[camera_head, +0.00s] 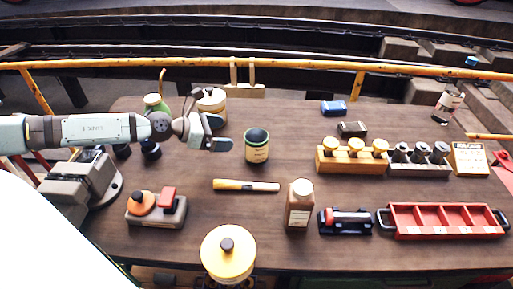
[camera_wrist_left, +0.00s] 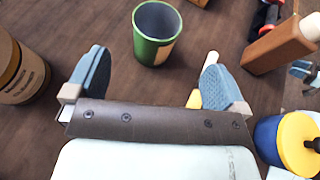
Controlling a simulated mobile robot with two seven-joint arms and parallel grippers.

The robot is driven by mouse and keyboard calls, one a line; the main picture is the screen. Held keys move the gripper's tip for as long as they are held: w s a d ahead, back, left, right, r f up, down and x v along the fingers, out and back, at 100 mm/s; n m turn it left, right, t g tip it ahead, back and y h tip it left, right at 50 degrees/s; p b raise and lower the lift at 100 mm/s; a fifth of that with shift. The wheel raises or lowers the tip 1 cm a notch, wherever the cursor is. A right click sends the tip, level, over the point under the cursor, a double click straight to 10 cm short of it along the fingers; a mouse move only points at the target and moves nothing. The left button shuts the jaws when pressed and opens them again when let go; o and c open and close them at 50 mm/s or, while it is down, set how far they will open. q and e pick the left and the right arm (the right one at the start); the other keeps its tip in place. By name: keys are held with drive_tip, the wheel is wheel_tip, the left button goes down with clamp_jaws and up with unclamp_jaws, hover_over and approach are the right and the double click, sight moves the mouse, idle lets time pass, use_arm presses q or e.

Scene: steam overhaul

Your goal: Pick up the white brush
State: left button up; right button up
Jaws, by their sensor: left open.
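A slim stick-shaped tool (camera_head: 245,185) with a yellow left part, a dark band and a cream right part lies flat on the table; it is the nearest thing to a white brush that I see, but I cannot make out bristles. In the left wrist view its cream end (camera_wrist_left: 213,62) shows behind the right-hand finger, which hides part of it. My left gripper (camera_head: 217,133) is open and empty, above the table, back and left of the tool. It also shows in the wrist view (camera_wrist_left: 155,72). Blue-grey pads (camera_wrist_left: 303,70) at that view's right edge may be my right gripper.
A green cup (camera_head: 257,146) stands just right of my left gripper. A brown bottle (camera_head: 299,206) stands right of the tool, and a yellow-lidded pot (camera_head: 228,255) in front. A vise (camera_head: 80,180) is at left; a red tray (camera_head: 440,220) is at right.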

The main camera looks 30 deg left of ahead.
use_arm(q)
drive_tip(key=w, duration=0.1)
drive_tip(key=p, duration=0.3)
approach(267, 137)
drive_tip(key=w+d, duration=0.1)
drive_tip(key=w, duration=0.1)
drive_tip(key=w+f, duration=0.1)
drive_tip(key=w+d+f, duration=0.1)
drive_tip(key=shift+w+d+f, duration=0.1)
drive_tip(key=shift+d+f, duration=0.2)
drive_tip(key=shift+d, duration=0.05)
drive_tip(key=shift+w+d+f, duration=0.25)
drive_tip(key=shift+w+f, duration=0.05)
drive_tip(key=shift+w, duration=0.05)
drive_tip(key=c, duration=1)
drive_tip(key=shift+r, duration=0.1)
drive_tip(key=c, duration=0.4)
